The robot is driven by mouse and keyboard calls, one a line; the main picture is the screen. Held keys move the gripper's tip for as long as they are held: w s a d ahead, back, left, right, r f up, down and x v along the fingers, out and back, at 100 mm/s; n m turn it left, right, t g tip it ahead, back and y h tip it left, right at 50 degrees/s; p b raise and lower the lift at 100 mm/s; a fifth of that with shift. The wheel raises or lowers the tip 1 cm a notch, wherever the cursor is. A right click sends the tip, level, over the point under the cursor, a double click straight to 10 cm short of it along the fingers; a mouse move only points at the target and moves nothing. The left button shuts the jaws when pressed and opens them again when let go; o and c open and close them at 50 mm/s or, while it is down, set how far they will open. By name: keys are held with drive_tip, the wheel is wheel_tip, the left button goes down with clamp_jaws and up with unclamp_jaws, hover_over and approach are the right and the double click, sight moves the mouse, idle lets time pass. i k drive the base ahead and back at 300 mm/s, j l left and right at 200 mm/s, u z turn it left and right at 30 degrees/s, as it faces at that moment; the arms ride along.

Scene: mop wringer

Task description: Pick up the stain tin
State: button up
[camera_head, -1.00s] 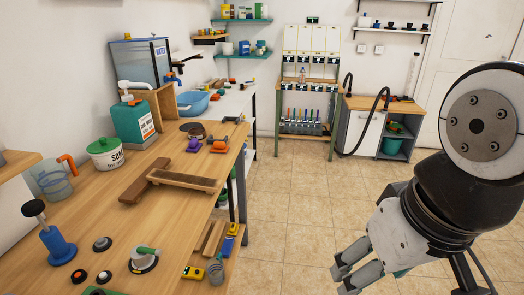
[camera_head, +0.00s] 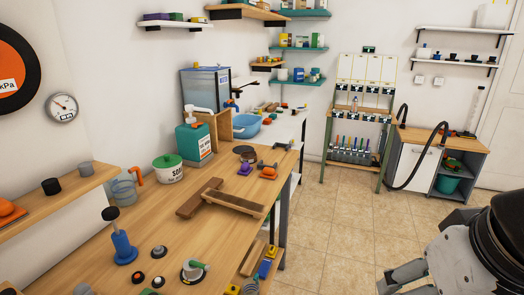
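No label that I can read marks the stain tin, so I cannot tell which item it is. Small tins and boxes stand on the teal wall shelves at the back, on the middle shelf (camera_head: 304,49) and the lower shelf (camera_head: 300,82). My gripper (camera_head: 400,278) is at the bottom right, over the floor and far from those shelves. It is partly cut off by the picture edge, and I see nothing held. The gap between its fingertips is not clear.
A long wooden workbench (camera_head: 150,225) fills the left, bearing a soap tub (camera_head: 168,170), a teal jug (camera_head: 194,142) and wooden pieces. A rack (camera_head: 357,115) and a sink cabinet (camera_head: 412,160) stand at the back. The tiled floor (camera_head: 335,230) between is clear.

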sight(251, 156)
drive_tip(key=u, duration=0.35)
drive_tip(key=i+l+u, duration=0.65)
drive_tip(key=i+l, duration=0.2)
drive_tip(key=l, duration=0.15)
drive_tip(key=i+l+u, duration=0.1)
drive_tip(key=i+l, duration=0.15)
drive_tip(key=l, duration=0.15)
drive_tip(key=i+l, duration=0.2)
drive_tip(key=l, duration=0.2)
drive_tip(key=i+l, duration=0.2)
drive_tip(key=l, duration=0.2)
drive_tip(key=i+l+u, duration=0.1)
drive_tip(key=l, duration=0.25)
drive_tip(key=i, duration=0.1)
